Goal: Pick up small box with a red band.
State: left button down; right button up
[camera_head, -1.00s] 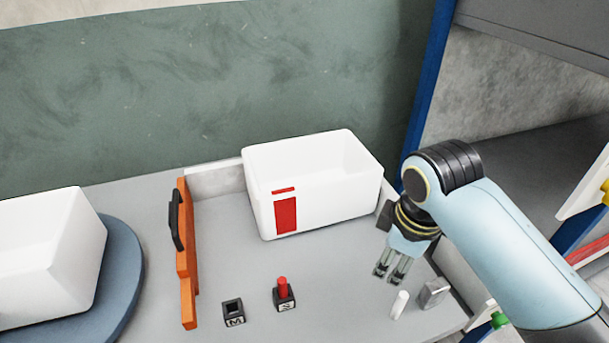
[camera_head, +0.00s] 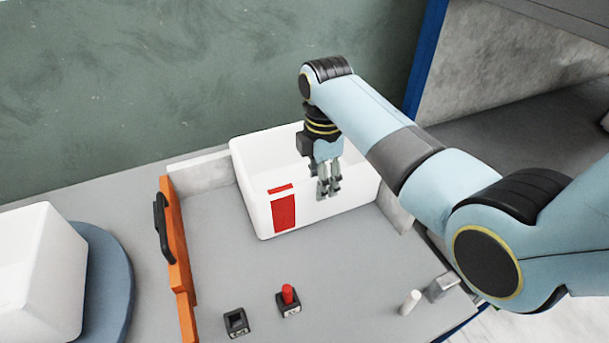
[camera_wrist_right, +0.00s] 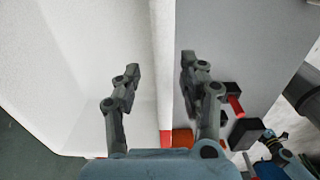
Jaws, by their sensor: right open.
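The white open-topped box (camera_head: 345,207) stands on the grey table, with a red band (camera_head: 284,212) on its near face. My right gripper (camera_head: 328,194) is open and points down at the box's near wall, right of the red band. In the right wrist view, the rim of the box (camera_wrist_right: 162,80) runs between the two fingers of my right gripper (camera_wrist_right: 160,65). One finger is on the inner side of the wall, the other on the outer side. No grip on the wall shows. My left gripper is not in view.
An orange panel with a black handle (camera_head: 178,250) stands left of the box. In front are an empty black socket (camera_head: 236,322), a socket with a red peg (camera_head: 288,296), a white cylinder (camera_head: 410,301) and a grey block (camera_head: 440,287). Another white box (camera_head: 45,265) sits on a blue disc (camera_head: 108,290).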

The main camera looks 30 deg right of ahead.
jog(key=f, duration=0.4)
jog(key=shift+s+d, duration=0.15)
jog(key=shift+s, duration=0.1)
jog(key=shift+f, duration=0.35)
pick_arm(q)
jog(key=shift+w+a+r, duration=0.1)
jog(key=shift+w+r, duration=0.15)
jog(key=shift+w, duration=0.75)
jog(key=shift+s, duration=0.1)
pick_arm(e)
jog(key=shift+c, duration=0.2)
jog(key=shift+c, duration=1.2)
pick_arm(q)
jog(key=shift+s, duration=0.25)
pick_arm(e)
grip_shut()
